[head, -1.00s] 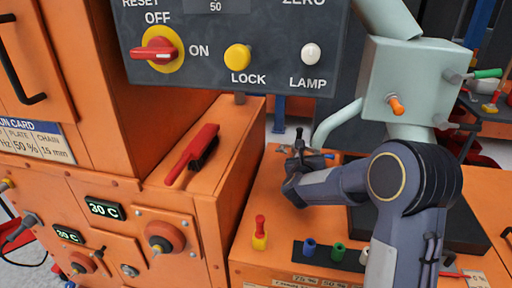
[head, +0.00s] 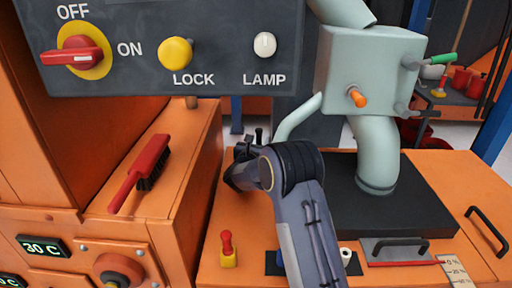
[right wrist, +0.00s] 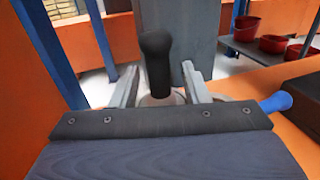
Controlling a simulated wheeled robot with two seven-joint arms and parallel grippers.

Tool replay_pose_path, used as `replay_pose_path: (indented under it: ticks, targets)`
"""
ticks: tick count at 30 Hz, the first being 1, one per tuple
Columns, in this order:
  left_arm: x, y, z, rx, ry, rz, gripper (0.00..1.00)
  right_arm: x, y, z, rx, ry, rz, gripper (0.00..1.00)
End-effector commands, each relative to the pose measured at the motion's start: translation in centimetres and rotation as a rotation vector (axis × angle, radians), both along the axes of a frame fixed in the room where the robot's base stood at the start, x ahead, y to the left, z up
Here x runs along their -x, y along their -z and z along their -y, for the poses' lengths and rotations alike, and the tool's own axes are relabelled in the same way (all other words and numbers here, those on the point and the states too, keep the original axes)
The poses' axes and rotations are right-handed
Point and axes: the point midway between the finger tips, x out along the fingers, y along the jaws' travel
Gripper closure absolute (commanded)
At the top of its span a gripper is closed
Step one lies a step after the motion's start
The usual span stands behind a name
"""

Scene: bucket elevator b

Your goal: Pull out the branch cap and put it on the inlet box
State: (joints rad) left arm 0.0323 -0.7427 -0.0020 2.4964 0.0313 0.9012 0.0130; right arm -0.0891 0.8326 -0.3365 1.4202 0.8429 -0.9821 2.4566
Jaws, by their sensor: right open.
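My right gripper (head: 240,165) is at the back left of the orange table top. In the right wrist view its two fingers (right wrist: 160,68) are open, one on each side of an upright black handle (right wrist: 157,62). I cannot tell whether they touch it. The handle's top shows past the gripper in the head view (head: 259,135). A pale green box (head: 385,65) on a bent pipe bears an orange plug (head: 358,97) and a green-tipped handle (head: 440,59). I cannot tell which part is the branch cap or the inlet box. My left gripper is not in view.
A control panel (head: 220,45) hangs at upper left. A red brush (head: 140,173) lies on the orange housing. A red-and-yellow peg (head: 228,249) stands near the table front; my arm hides most of the dark strip beside it. A blue handle (right wrist: 275,102) is right of the gripper.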

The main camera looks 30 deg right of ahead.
Motion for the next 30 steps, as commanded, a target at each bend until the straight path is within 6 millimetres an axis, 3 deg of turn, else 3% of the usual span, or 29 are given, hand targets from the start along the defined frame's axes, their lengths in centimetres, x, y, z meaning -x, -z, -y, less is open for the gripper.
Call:
replay_pose_path:
  ticks: [8, 17, 30]
  targets:
    - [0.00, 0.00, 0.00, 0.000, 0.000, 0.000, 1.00, -0.10, 0.01, 0.07, 0.000, -0.001, -0.001, 0.60]
    - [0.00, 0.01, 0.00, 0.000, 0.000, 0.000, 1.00, -0.08, 0.01, 0.04, 0.000, -0.001, -0.001, 0.99]
    - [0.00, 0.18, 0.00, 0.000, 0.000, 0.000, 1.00, -0.09, -0.35, 0.05, 0.001, -0.001, 0.001, 1.00]
